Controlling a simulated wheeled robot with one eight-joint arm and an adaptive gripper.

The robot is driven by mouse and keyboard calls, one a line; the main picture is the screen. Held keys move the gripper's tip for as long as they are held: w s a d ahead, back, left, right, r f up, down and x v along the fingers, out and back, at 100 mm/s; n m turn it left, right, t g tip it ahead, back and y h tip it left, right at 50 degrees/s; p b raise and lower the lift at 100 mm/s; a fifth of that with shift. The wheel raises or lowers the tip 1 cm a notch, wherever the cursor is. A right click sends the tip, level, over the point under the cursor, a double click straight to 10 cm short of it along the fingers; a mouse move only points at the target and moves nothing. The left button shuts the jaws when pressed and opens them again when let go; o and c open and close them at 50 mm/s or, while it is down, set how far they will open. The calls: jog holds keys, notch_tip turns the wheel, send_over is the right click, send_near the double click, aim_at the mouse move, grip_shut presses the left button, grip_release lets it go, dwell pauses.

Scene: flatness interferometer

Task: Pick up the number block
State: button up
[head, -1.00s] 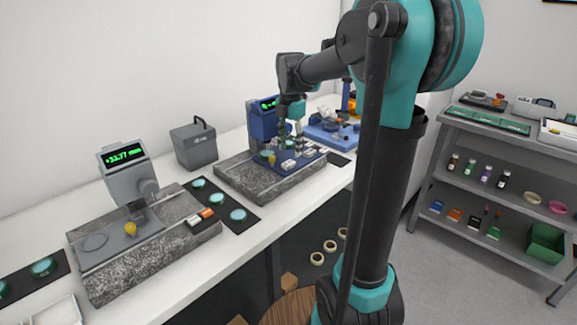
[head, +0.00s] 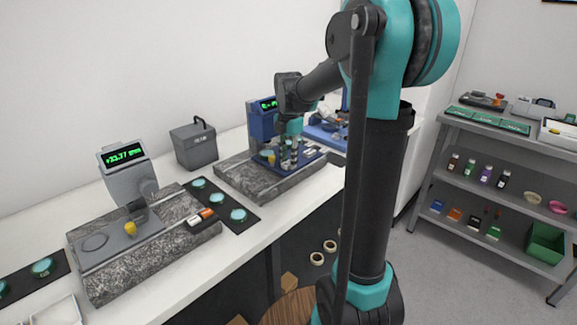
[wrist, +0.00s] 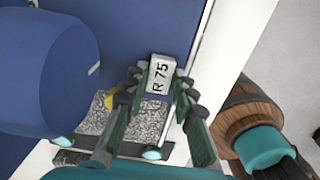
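A pale grey number block marked "R 75" (wrist: 160,77) lies on a blue surface (wrist: 150,32) in the wrist view. My gripper (wrist: 165,88) is open, with its dark fingertips on the left and right of the block. I cannot tell whether either fingertip touches it. In the head view my gripper (head: 290,155) is low over the blue plate of the blue-headed gauge (head: 262,122), and the block cannot be made out clearly there.
The blue gauge stands on a speckled stone base (head: 240,182). A grey gauge (head: 125,178) stands at the left, with a dark mat of round discs (head: 220,205) between them. A grey box (head: 193,147) is behind. A shelf rack (head: 500,165) is at the right.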

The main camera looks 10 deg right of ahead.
jog(key=c, duration=0.3)
